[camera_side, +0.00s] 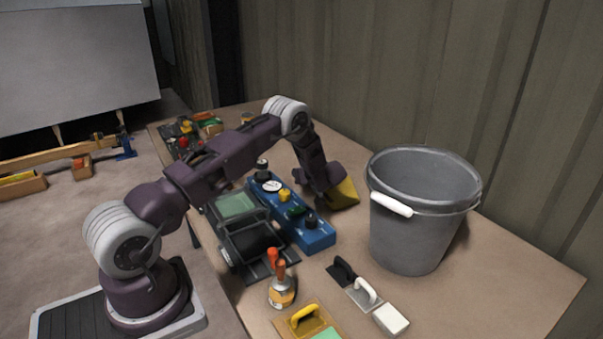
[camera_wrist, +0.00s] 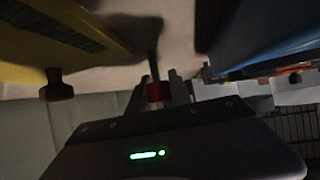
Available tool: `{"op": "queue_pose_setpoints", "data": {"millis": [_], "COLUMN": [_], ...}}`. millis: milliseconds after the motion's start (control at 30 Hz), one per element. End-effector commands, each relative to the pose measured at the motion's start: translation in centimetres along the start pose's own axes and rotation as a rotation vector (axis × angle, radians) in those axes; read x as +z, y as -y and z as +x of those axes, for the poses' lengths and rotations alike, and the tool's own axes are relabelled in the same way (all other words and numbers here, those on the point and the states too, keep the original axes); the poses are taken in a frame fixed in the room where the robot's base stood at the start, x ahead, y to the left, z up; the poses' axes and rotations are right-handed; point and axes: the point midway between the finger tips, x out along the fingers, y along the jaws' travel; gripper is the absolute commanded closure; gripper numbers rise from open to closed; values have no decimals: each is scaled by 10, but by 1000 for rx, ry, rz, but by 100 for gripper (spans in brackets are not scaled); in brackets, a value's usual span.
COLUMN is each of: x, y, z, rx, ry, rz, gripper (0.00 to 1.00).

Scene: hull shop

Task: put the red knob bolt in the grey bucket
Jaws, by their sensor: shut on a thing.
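The red knob bolt (camera_wrist: 157,93) is between the fingers of my gripper (camera_wrist: 160,88) in the wrist view, with a dark shaft pointing up in the picture. My gripper is shut on it. In the side view my gripper is low over the table, between the blue block and the grey bucket; its fingertips and the bolt cannot be made out there. The grey bucket (camera_side: 415,235) stands upright to the right of my gripper, with a white handle grip on its near side.
A yellow thing (camera_side: 345,194) is close beside my gripper. The long blue block (camera_side: 318,237), carrying several knobs, lies to its left. Trowels, a white block (camera_side: 390,319) and an orange-handled tool (camera_side: 281,290) lie in front. The table right of the bucket is clear.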

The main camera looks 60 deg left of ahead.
Motion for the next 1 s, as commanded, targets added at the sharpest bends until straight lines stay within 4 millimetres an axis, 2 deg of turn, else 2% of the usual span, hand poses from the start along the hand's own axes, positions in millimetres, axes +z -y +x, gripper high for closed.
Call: {"op": "queue_pose_setpoints", "data": {"millis": [333,367,433,467,767,867,1000], "x": [3,3,2,2,0,-1,-1], "y": [0,-1,-1,-1,-1,-2,-1], "z": [2,2,2,1,0,-14,-46], "rx": [1,1,1,1,2,4,4], "ry": [0,0,0,0,-1,0,0], "rz": [-1,-1,-1,-1,-2,0,0], "gripper": [100,69,56,53,53,53,53]}}
